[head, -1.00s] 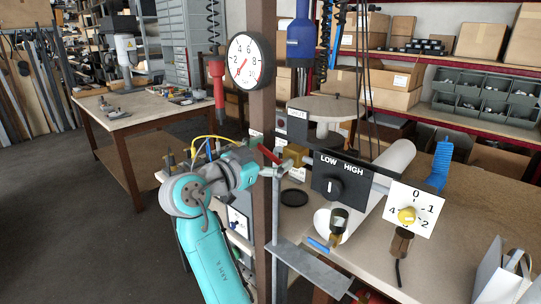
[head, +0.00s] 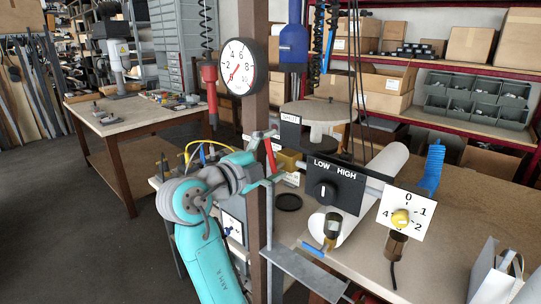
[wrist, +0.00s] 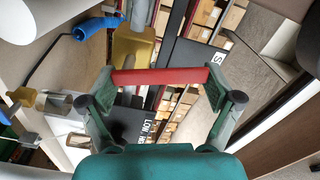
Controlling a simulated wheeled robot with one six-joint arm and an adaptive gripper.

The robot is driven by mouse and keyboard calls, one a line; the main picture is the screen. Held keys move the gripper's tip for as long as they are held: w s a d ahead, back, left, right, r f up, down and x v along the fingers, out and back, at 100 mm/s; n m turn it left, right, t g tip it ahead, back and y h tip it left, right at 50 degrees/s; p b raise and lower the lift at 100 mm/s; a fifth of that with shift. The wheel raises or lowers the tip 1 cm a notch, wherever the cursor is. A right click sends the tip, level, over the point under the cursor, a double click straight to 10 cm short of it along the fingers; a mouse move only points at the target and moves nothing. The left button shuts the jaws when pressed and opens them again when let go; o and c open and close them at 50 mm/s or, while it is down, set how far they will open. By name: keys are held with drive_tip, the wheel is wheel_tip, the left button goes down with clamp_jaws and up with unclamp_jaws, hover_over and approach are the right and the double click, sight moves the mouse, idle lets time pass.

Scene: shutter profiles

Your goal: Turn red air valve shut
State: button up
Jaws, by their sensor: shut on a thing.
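The red air valve's lever (head: 270,158) stands nearly upright in the head view, in front of the brass valve body (head: 289,161). In the wrist view the red lever (wrist: 160,76) lies crosswise between my two fingertips, with the brass body (wrist: 133,50) just beyond it. My gripper (wrist: 160,80) is shut on the lever, one finger at each end. The lever's joint to the valve is partly hidden.
A pressure gauge (head: 238,66) hangs on the brown post (head: 256,120). A black LOW/HIGH switch box (head: 336,187) and a white dial plate (head: 412,212) with a yellow knob stand right of the valve. A grey bracket (head: 305,268) sits below. Floor at left is clear.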

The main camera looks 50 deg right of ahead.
drive_tip(key=shift+s+m, duration=0.25)
drive_tip(key=shift+m, duration=0.55)
drive_tip(key=shift+s+m, duration=0.2)
drive_tip(key=shift+m, duration=0.6)
drive_tip(key=shift+s, duration=0.1)
drive_tip(key=o, duration=1.4)
drive_tip(key=shift+f, duration=0.1)
drive_tip(key=a, duration=1.2)
drive_tip(key=shift+s, duration=0.2)
